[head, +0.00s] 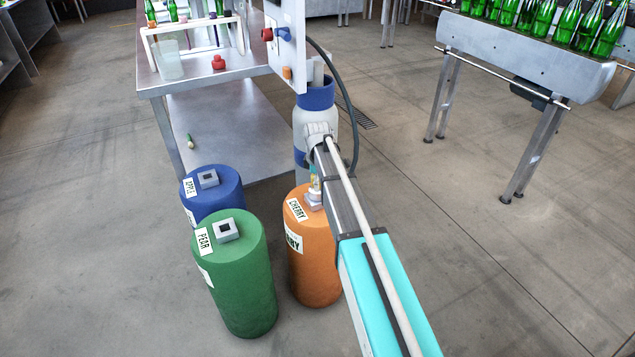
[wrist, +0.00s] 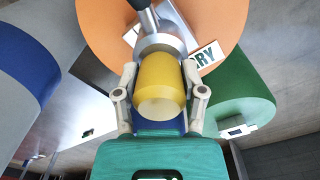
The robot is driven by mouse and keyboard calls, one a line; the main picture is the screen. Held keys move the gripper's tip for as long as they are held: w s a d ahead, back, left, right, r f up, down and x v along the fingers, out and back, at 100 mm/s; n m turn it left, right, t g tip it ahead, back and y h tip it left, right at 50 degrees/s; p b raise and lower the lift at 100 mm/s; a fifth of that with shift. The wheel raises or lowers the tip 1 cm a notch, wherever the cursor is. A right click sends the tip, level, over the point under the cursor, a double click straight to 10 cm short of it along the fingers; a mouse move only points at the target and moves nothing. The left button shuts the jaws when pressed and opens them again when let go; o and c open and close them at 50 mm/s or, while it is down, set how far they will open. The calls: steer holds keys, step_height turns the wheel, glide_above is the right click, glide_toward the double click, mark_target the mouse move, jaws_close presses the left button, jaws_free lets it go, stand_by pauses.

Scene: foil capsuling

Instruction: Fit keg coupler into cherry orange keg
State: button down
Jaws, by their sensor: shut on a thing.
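The orange keg (head: 312,262), labelled CHERRY, stands upright on the floor below my arm. It also shows in the wrist view (wrist: 95,22), partly covered. My gripper (wrist: 160,92) is shut on the keg coupler (wrist: 161,80), a yellow body with a silver collar and a dark stem. One finger lies on each side of the yellow body. In the head view the coupler (head: 314,182) is small and partly hidden by my arm, over the orange keg's top. Whether it touches or sits in the keg's fitting, I cannot tell.
A green keg (head: 238,280) labelled PEAR and a blue keg (head: 212,192) labelled APPLE stand left of the orange one. A steel table (head: 200,75) and a grey cylinder with a blue top (head: 317,97) are behind.

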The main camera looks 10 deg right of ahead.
steer(key=shift+f, duration=0.2)
steer(key=shift+c, duration=0.5)
jaws_free()
steer(key=shift+r, duration=0.25)
step_height(320, 180, up, 10)
steer(key=p, duration=1)
steer(key=shift+f, duration=0.15)
steer(key=s+a+r+n, duration=0.1)
steer(key=s+a, duration=0.6)
steer(key=a, duration=0.5)
steer(key=s+a+n+p, duration=0.1)
steer(key=s+a, duration=0.7)
steer(key=a, duration=0.4)
steer(key=shift+s+a+r+n+p, duration=0.25)
steer(key=shift+a+r+n+p, duration=0.05)
steer(key=shift+a+r, duration=0.1)
